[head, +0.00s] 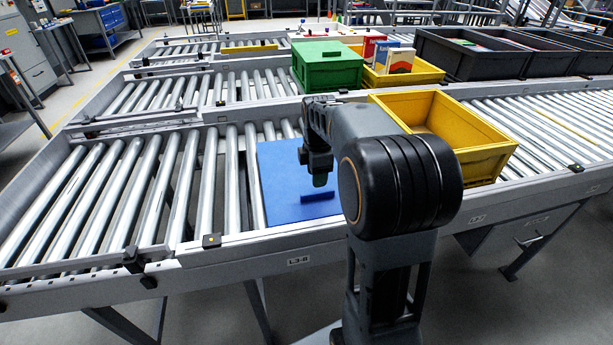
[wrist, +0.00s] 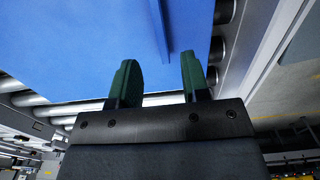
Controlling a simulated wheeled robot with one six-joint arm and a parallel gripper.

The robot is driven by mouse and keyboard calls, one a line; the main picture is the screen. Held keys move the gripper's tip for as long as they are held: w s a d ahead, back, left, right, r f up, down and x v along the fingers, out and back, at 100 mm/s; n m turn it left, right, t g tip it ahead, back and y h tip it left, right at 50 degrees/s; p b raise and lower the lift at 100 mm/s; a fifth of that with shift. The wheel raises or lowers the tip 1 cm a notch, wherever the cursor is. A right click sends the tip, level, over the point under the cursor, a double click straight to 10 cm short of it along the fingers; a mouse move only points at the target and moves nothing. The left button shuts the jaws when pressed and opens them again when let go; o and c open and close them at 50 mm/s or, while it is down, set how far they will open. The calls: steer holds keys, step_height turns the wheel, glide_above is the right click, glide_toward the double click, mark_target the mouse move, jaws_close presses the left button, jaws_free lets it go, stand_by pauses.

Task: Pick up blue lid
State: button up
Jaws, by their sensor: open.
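The blue lid (head: 283,196) lies flat on the rollers of the near conveyor, with a raised blue ridge-like handle (head: 306,207) on its top. My arm hides part of its right side. My gripper (head: 320,180) is above the lid, just behind the handle in the head view. In the wrist view the lid (wrist: 80,45) fills much of the upper part, and the handle (wrist: 160,35) runs down toward the gap between the two green fingertips of my gripper (wrist: 158,72). The fingers are apart with nothing visible between them. I cannot tell the exact height above the handle.
An empty yellow bin (head: 484,134) stands on the conveyor right of my arm. Behind are a green lidded bin (head: 327,70), a yellow bin (head: 415,78) with boxes, and dark grey bins (head: 470,62). The rollers (head: 130,190) left of the lid are clear.

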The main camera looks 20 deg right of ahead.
mark_target(317, 192)
steer(key=shift+s+d+f+b, duration=0.1)
steer(key=shift+f+b, duration=0.4)
steer(key=shift+f, duration=1.2)
steer(key=shift+d+f+b, duration=0.1)
steer(key=shift+f+b, duration=0.35)
steer(key=shift+f, duration=1.2)
steer(key=shift+c, duration=0.2)
jaws_close()
steer(key=shift+r, duration=0.1)
